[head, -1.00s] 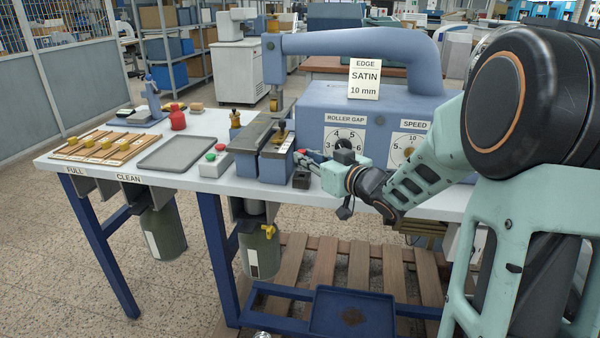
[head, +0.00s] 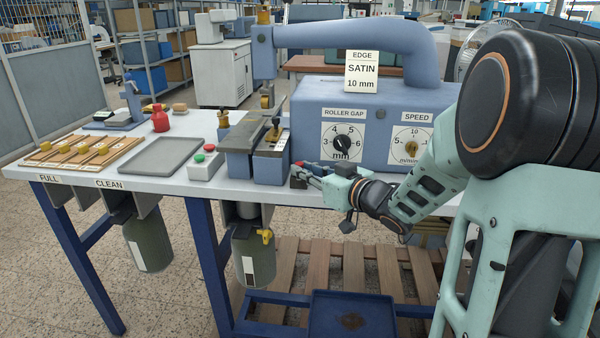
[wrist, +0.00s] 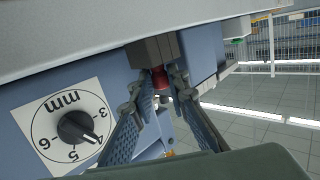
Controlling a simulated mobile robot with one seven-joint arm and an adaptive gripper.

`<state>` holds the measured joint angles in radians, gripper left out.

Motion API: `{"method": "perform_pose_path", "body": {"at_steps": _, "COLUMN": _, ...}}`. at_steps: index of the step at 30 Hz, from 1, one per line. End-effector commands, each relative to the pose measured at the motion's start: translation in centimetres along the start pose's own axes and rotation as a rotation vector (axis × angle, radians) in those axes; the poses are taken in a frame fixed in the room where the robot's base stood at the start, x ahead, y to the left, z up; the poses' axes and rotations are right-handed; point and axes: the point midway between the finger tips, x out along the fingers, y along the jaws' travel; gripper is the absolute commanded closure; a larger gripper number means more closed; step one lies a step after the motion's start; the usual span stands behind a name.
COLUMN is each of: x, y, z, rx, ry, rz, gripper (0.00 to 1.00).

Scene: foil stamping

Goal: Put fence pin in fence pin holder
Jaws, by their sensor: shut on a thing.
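The fence pin, a small part with a red section, shows in the wrist view (wrist: 159,78) between my gripper's fingers (wrist: 157,88). My gripper is shut on it. In the head view my gripper (head: 307,171) is low beside the machine's front, and a bit of red (head: 300,163) shows at its tips. The fence pin holder appears to be the small dark block on the table (head: 298,183), right at the fingertips. In the wrist view the block (wrist: 150,49) meets the pin's end. Whether the pin's end is inside it is hidden.
The blue machine (head: 310,112) with the roller gap dial (head: 342,143) stands close behind my gripper. A button box (head: 205,165), a grey tray (head: 160,157) and a wooden rack (head: 75,153) lie to the left. The table's front edge is just below my gripper.

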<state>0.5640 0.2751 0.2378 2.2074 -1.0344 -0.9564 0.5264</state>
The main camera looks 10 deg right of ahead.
Motion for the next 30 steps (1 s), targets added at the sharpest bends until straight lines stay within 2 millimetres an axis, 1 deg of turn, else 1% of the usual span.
{"method": "perform_pose_path", "body": {"at_steps": 5, "x": 0.0, "y": 0.0, "z": -0.1, "rx": 0.0, "ry": 0.0, "rz": 0.0, "gripper": 1.0}}
{"method": "perform_pose_path", "body": {"at_steps": 9, "x": 0.1, "y": 0.0, "z": 0.3, "rx": 0.001, "ry": 0.0, "rz": 0.0, "gripper": 1.0}}
{"method": "perform_pose_path", "body": {"at_steps": 10, "x": 0.1, "y": 0.0, "z": 0.3, "rx": 0.001, "ry": 0.0, "rz": 0.0, "gripper": 0.84}}
{"method": "perform_pose_path", "body": {"at_steps": 14, "x": 0.1, "y": 0.0, "z": 0.3, "rx": 0.001, "ry": 0.0, "rz": 0.0, "gripper": 0.7}}
{"method": "perform_pose_path", "body": {"at_steps": 15, "x": 0.1, "y": 0.0, "z": 0.2, "rx": 0.001, "ry": 0.0, "rz": 0.0, "gripper": 0.68}}
{"method": "perform_pose_path", "body": {"at_steps": 22, "x": 0.1, "y": 0.0, "z": 0.2, "rx": 0.0, "ry": 0.0, "rz": 0.0, "gripper": 0.68}}
{"method": "perform_pose_path", "body": {"at_steps": 25, "x": 0.0, "y": 0.0, "z": -0.3, "rx": -0.001, "ry": 0.001, "rz": 0.0, "gripper": 0.68}}
{"method": "perform_pose_path", "body": {"at_steps": 29, "x": -1.8, "y": 0.1, "z": -0.3, "rx": 0.0, "ry": 0.0, "rz": 0.004, "gripper": 0.68}}
{"method": "perform_pose_path", "body": {"at_steps": 30, "x": -2.6, "y": 0.1, "z": -0.2, "rx": 0.001, "ry": -0.001, "rz": 0.003, "gripper": 0.68}}
